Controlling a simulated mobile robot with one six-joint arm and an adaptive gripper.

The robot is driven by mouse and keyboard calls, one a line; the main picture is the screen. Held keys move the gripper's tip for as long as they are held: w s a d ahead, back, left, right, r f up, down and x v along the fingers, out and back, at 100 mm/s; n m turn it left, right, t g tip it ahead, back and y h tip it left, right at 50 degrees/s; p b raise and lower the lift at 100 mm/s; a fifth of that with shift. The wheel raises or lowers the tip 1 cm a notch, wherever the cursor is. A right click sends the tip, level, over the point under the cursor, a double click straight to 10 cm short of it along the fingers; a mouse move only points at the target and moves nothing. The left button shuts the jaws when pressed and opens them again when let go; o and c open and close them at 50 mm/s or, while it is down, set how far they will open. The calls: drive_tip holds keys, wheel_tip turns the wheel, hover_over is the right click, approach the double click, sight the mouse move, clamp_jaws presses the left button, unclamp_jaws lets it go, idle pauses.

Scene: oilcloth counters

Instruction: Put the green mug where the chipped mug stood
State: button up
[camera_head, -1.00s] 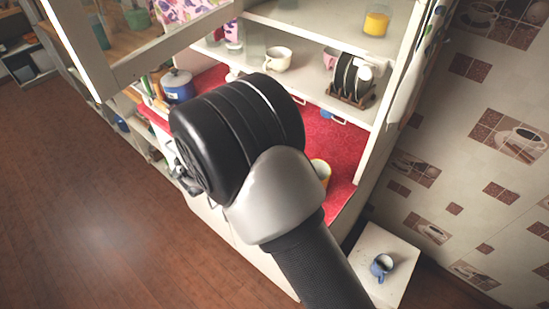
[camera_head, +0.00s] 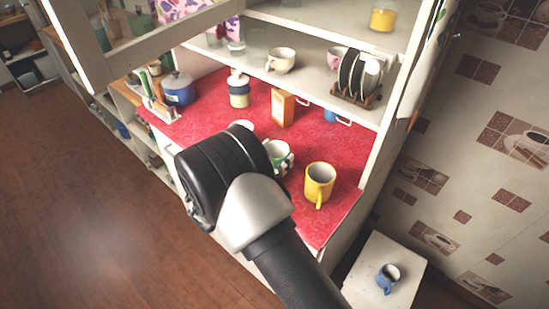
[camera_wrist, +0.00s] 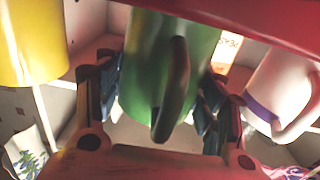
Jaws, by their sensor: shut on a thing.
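The green mug (camera_wrist: 150,60) fills the middle of the wrist view, with its handle towards the camera. My gripper (camera_wrist: 162,98) is shut on it, with a finger on each side. In the head view the mug (camera_head: 279,158) shows partly behind my arm, over the red counter. I cannot tell whether it touches the counter. The gripper's fingers are hidden there. A yellow mug (camera_head: 319,182) stands to its right. A white mug (camera_wrist: 283,92) with a purple band is at the other side. A blue mug (camera_head: 388,277) stands on a small white table. No chip can be made out on any mug.
The red counter (camera_head: 210,108) holds an orange box (camera_head: 283,108), a jar (camera_head: 239,90) and a blue pot (camera_head: 178,89). A shelf above carries a cream mug (camera_head: 281,60) and a plate rack (camera_head: 357,92). The cabinet's side wall bounds the right.

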drive_tip(key=shift+r, duration=0.1)
drive_tip(key=shift+f, duration=0.2)
drive_tip(key=o, duration=1.3)
drive_tip(key=shift+r, duration=0.25)
drive_tip(key=shift+s+a, duration=0.25)
drive_tip(key=shift+s, duration=0.05)
drive_tip(key=p+v, duration=0.2)
drive_tip(key=v, duration=0.9)
drive_tip(key=shift+s+a, duration=0.1)
drive_tip(key=shift+s, duration=0.05)
